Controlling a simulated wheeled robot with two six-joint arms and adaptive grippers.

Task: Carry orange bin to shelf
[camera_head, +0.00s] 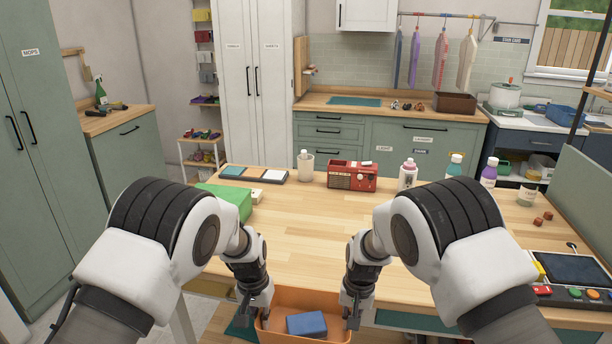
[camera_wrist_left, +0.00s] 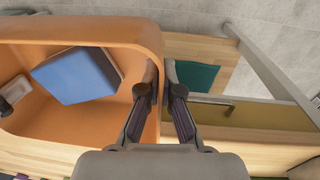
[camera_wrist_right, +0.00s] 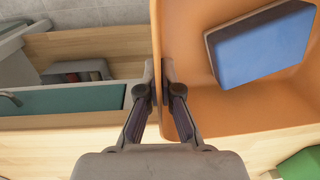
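The orange bin (camera_head: 305,294) is at the near edge of the wooden table, low in the head view, with a blue folded item (camera_head: 307,323) inside. My left gripper (camera_head: 262,308) is at its left side. In the left wrist view its fingers (camera_wrist_left: 157,84) are on either side of the bin's wall (camera_wrist_left: 110,30), closed on it. My right gripper (camera_head: 351,312) is at the right side. In the right wrist view its fingers (camera_wrist_right: 158,84) pinch the opposite wall (camera_wrist_right: 185,40). The bin's underside is hidden. An open rack with shelves (camera_head: 204,158) stands at the back left.
The wooden table (camera_head: 300,225) holds a green item (camera_head: 228,198), a red radio (camera_head: 352,176), several bottles and a control panel (camera_head: 570,292). Its middle is clear. Green cabinets (camera_head: 345,140) line the back; grey floor shows at the left.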

